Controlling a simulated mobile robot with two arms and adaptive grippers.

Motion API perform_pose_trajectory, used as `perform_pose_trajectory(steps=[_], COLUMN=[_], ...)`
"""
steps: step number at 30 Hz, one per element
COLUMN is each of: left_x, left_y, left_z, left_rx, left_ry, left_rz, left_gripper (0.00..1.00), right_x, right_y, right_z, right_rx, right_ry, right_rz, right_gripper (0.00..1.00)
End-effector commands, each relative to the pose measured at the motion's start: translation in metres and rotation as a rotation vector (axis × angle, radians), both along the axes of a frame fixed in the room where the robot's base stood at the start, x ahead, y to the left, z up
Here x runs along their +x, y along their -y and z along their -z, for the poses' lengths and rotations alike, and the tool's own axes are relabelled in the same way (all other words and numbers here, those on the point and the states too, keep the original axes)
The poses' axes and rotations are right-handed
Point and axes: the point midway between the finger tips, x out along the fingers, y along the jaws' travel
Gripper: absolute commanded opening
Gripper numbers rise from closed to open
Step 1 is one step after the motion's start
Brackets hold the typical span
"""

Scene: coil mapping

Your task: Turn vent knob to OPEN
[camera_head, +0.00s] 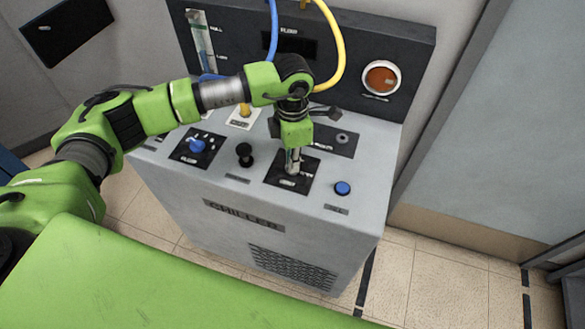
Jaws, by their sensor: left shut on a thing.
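A grey chiller cabinet (215,225) stands in the middle of the head view, marked "CHILLER" on its front. My left arm reaches over its top from the left. My left gripper (293,162) points down and is shut on a knob in the middle of a black label plate (291,182). The gripper hides most of this knob, so I cannot tell which way it is turned. The small lettering on the plate is too blurred to read. My right gripper is not in view.
A blue knob (197,146) on a black plate, a black knob (244,152) and a blue button (342,188) are also on the top. A blue hose (273,30) and a yellow hose (337,45) run close to my left wrist. A round amber gauge (381,78) is on the back panel.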

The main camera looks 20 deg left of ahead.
Motion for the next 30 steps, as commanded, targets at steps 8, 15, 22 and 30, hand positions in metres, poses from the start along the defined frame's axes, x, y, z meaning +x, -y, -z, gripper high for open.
perform_pose_trajectory(steps=[8,15,22,30], left_x=[0.002,0.002,0.001,0.001], left_y=[0.000,0.001,0.001,0.001], left_z=[0.005,0.003,0.001,-0.001], left_rx=[-0.002,-0.003,-0.003,-0.002], left_ry=[0.008,0.006,0.006,0.006], left_rz=[0.258,0.446,0.568,0.631], left_gripper=[0.00,0.00,0.00,0.00], right_x=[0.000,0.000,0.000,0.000], right_y=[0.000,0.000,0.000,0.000], right_z=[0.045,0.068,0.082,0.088], right_rx=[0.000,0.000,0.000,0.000], right_ry=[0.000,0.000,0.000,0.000], right_rz=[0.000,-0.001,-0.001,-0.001], right_gripper=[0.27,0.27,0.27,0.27])
